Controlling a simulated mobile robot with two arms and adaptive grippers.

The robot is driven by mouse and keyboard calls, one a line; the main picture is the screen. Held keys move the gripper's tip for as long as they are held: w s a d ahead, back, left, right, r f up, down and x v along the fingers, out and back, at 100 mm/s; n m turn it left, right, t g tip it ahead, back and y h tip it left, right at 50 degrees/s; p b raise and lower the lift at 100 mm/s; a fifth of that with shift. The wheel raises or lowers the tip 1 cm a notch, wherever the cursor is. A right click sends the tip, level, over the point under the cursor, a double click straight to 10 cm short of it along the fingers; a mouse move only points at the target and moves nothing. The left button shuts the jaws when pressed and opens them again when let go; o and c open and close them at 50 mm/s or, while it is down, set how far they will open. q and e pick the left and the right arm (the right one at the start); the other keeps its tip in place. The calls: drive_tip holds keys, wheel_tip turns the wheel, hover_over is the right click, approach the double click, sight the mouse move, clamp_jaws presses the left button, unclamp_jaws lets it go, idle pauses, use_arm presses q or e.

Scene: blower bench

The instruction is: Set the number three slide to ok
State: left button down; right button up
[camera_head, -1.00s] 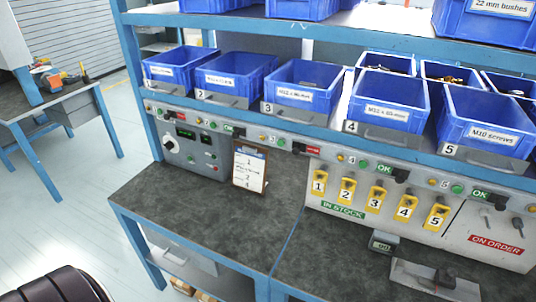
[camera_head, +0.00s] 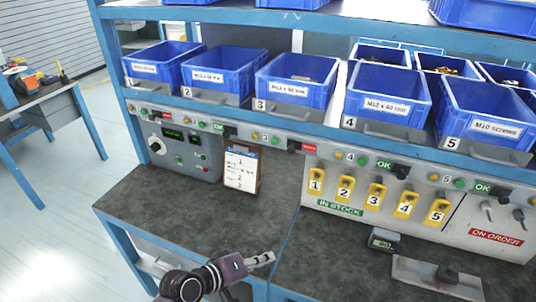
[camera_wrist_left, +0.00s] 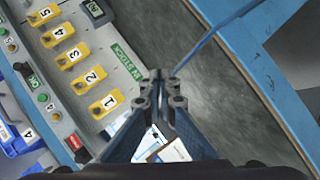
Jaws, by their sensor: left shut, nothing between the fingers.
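The number three slide (camera_head: 294,146) is a small black knob on the grey rail under bin 3. A red label, too small to read, shows to its right. In the left wrist view a dark knob (camera_wrist_left: 82,156) beside a red label appears to be the same slide. My left gripper (camera_head: 272,257) is shut and empty, low over the front of the bench, well below and apart from the slide. Its closed fingertips (camera_wrist_left: 160,84) also show in the left wrist view. My right gripper is not in view.
Slides four (camera_head: 400,172) and five show green OK labels. Numbered yellow tags (camera_head: 376,195) hang on the IN STOCK panel. A clipboard (camera_head: 241,169) leans by the grey control box (camera_head: 182,148). Blue bins (camera_head: 295,88) stand above the rail. The bench top between clipboard and front edge is clear.

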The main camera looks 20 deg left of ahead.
sight(292, 148)
use_arm(q)
drive_tip(key=w+a+r+n+t, duration=0.4)
drive_tip(key=w+a+r+n, duration=0.1)
drive_tip(key=r, duration=0.4)
drive_tip(key=w+a+r+n+t+y, duration=0.1)
drive_tip(key=w+a+r+n+t, duration=0.2)
drive_tip(key=r, duration=0.6)
drive_tip(key=w+a+n, duration=0.1)
drive_tip(key=a+n, duration=0.1)
drive_tip(key=n, duration=0.1)
drive_tip(key=shift+w+r+t, duration=0.35)
drive_tip(key=shift+w+t, duration=0.05)
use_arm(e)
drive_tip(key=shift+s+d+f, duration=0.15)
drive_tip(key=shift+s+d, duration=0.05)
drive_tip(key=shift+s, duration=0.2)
use_arm(q)
drive_tip(key=shift+w, duration=0.1)
